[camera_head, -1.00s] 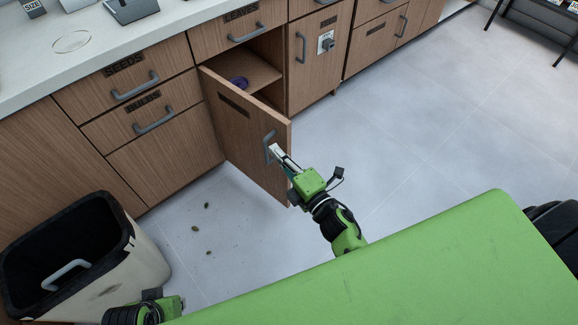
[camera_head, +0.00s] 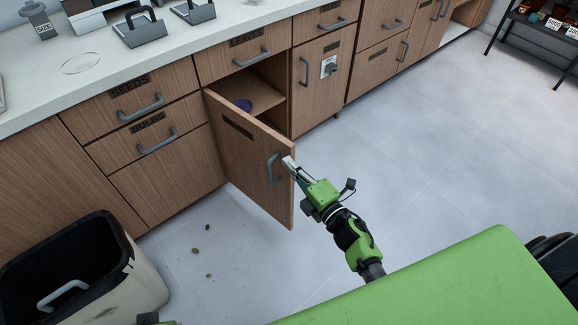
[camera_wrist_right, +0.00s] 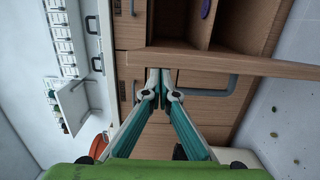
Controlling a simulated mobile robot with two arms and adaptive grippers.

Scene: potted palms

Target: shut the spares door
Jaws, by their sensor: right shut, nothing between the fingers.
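The open wooden cabinet door (camera_head: 249,155) swings out below the LEAVES drawer (camera_head: 245,52). Its dark label is too small to read. A grey handle (camera_head: 274,169) is on its face, near its free edge. My right gripper (camera_head: 289,163) is shut and empty at the free edge of the door, just right of the handle. In the right wrist view its fingertips (camera_wrist_right: 160,72) meet close to the door's edge (camera_wrist_right: 235,63); I cannot tell whether they touch it. A purple item (camera_head: 243,105) lies inside the cabinet.
A black-rimmed bin (camera_head: 143,275) stands at the lower left. Small dark bits (camera_head: 195,250) lie on the floor near the door. The floor to the right (camera_head: 430,150) is clear. A locker-like door (camera_head: 318,90) adjoins the opening.

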